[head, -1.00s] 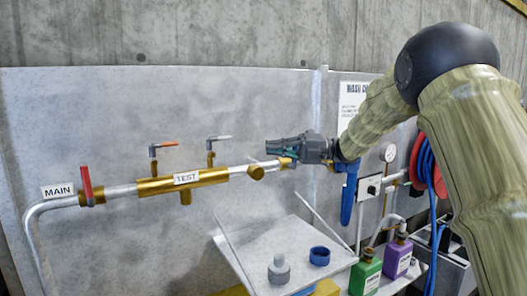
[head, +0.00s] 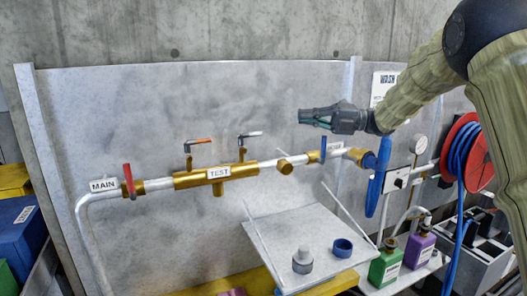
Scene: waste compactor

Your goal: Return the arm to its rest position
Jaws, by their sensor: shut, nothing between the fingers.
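My gripper (head: 312,118) is in the head view, in front of the grey wall panel (head: 120,100) and above the right part of the pipe. Its fingers point left and are shut, with nothing between them. My arm reaches in from the upper right. Below the gripper runs the pipe with a brass body labelled TEST (head: 196,180). A gap shows between the gripper and the pipe in the picture.
The MAIN valve's red handle (head: 129,180) stands upright at left. A tilted shelf (head: 318,240) holds a grey cap (head: 303,261) and a blue ring (head: 342,247). Green (head: 387,265) and purple (head: 419,247) bottles and a red hose reel (head: 468,150) are at right.

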